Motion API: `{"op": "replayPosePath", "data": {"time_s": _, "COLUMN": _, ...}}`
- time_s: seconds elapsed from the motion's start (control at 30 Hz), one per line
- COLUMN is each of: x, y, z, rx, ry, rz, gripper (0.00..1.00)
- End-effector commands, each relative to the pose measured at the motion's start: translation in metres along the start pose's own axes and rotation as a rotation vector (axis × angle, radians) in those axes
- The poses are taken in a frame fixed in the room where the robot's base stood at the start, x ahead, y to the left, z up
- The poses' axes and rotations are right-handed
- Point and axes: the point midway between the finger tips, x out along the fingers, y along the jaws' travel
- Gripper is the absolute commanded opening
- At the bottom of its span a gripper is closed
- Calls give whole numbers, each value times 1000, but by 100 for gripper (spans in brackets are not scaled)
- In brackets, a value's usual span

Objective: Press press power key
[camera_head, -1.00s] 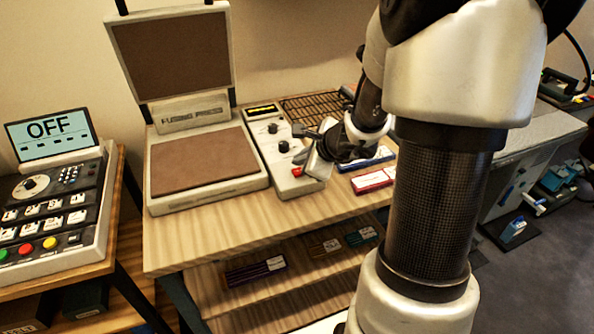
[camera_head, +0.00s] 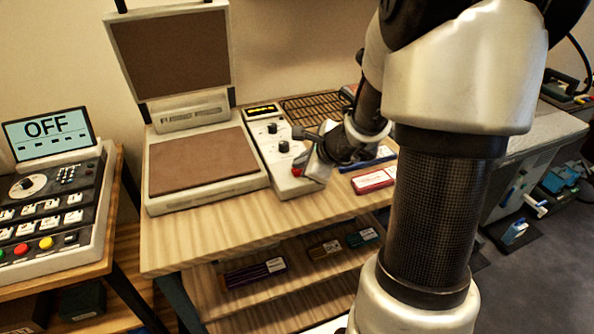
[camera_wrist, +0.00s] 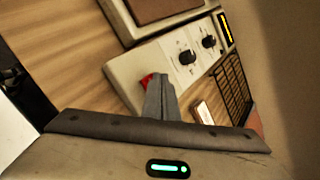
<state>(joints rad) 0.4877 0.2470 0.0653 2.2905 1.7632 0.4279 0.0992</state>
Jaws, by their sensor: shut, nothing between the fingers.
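The fusing press (camera_head: 200,165) stands open on the wooden table, with its upper plate raised. Its control panel (camera_head: 262,140) has a small yellow-lit display, two black knobs and a red key (camera_head: 297,171) near the front. In the wrist view the red key (camera_wrist: 147,79) shows partly behind my fingers, on the pale panel (camera_wrist: 130,68). My gripper (camera_head: 303,166) is shut and empty, its tips (camera_wrist: 154,76) right at the red key. I cannot tell whether they touch it. The key's label is not readable.
A console with a screen reading OFF (camera_head: 47,130) stands at the left. Blue and red boxes (camera_head: 373,180) lie right of the panel near a dark rack (camera_head: 312,107). The table's front (camera_head: 205,235) is bare. A lower shelf holds several small boxes.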

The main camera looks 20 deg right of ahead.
Motion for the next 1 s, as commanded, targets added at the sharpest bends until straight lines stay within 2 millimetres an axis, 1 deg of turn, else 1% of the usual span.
{"op": "replayPosePath", "data": {"time_s": 0.67, "x": 5, "y": 3, "z": -4, "rx": -1, "ry": 0, "rz": 0, "gripper": 0}}
{"op": "replayPosePath", "data": {"time_s": 0.87, "x": 3, "y": 2, "z": -2, "rx": 0, "ry": 0, "rz": 0, "gripper": 0}}
{"op": "replayPosePath", "data": {"time_s": 1.0, "x": -2, "y": -2, "z": 1, "rx": 0, "ry": 0, "rz": -1, "gripper": 0}}
